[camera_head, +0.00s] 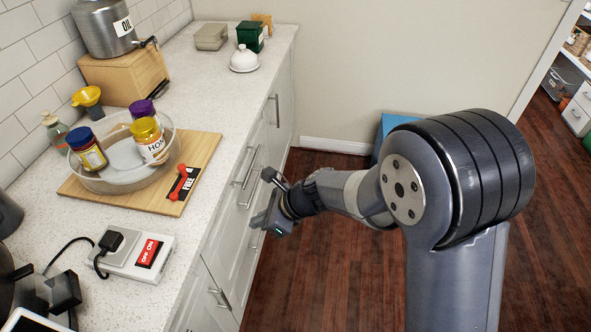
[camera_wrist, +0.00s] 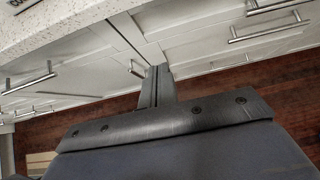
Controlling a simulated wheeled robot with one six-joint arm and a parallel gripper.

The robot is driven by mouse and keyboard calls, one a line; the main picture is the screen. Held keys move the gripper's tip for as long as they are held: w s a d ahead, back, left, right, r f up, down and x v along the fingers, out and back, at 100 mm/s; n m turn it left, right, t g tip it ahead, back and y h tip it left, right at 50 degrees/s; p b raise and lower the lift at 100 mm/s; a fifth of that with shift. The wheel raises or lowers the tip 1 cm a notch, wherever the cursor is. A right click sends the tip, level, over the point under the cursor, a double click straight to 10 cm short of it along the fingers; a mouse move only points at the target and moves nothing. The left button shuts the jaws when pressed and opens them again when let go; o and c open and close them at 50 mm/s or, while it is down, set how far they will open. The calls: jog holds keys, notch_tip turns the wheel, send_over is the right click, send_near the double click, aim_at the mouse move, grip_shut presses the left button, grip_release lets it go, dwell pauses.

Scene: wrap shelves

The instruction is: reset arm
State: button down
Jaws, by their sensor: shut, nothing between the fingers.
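My gripper (camera_head: 268,200) hangs beside the front of the counter, over the floor and close to the cabinet handles in the head view. In the wrist view, my gripper (camera_wrist: 156,72) points at the white cabinet fronts. Its fingers are together with nothing between them. My arm comes in from the right side of the head view, bent at the elbow.
The counter (camera_head: 240,90) holds a glass bowl (camera_head: 120,178) with jars on a wooden board (camera_head: 205,150), and a power switch (camera_head: 140,255). Cabinet handles (camera_head: 250,165) stick out near my gripper. The wooden floor (camera_head: 320,270) is clear; a blue object (camera_head: 386,130) stands behind my arm.

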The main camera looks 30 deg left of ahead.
send_near(213, 235)
notch_tip(213, 235, down, 3)
jog(key=a, duration=0.3)
jog(key=shift+s+a+f+p, duration=0.3)
jog(key=shift+s+f, duration=0.05)
jog(key=shift+s, duration=0.05)
dwell(0.5)
